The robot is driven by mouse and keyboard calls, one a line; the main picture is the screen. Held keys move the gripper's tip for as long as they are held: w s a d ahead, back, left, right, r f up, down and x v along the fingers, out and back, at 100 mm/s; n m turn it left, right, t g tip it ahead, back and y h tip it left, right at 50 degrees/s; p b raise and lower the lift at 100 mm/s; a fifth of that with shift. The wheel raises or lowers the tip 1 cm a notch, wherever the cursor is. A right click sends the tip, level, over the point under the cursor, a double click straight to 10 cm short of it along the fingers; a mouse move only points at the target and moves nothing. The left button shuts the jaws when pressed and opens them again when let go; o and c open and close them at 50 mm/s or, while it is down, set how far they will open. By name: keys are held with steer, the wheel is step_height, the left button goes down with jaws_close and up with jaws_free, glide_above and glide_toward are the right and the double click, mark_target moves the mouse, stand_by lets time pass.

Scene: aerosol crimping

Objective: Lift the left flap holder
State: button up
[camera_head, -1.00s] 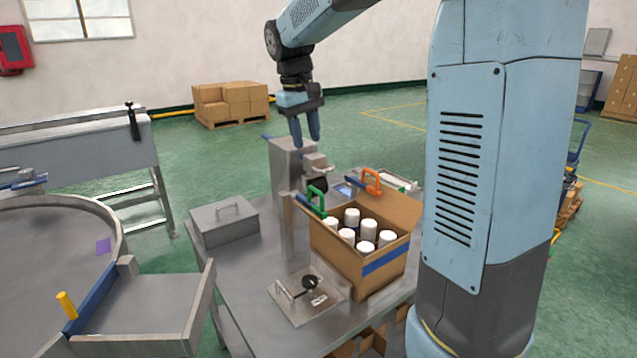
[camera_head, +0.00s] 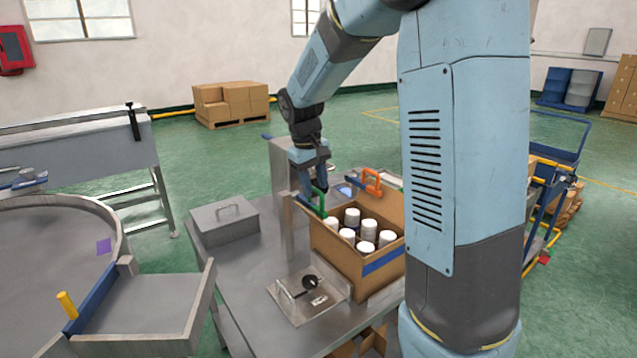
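The green flap holder (camera_head: 319,202) is the left one. It sits on the left rim of the open cardboard box (camera_head: 345,265), upright over its flap. The orange flap holder (camera_head: 373,183) sits on the back right rim. My gripper (camera_head: 312,187) points down at the green holder, with its fingertips level with the holder's upper part. The two fingers look apart, about as far as before. The fingers overlap part of the green holder, and I cannot tell whether they touch it. The holder still sits at the box rim.
Several white-capped cans (camera_head: 367,230) stand in the box. A metal post (camera_head: 289,228) rises close to its left. A fixture plate (camera_head: 309,299) and a lidded metal case (camera_head: 224,219) are on the metal table (camera_head: 240,275). The table is bare between case and plate.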

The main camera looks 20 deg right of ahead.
steer(key=shift+f, duration=0.15)
jaws_close()
stand_by(0.4)
steer(key=shift+d, duration=0.25)
steer(key=shift+w+d, duration=0.1)
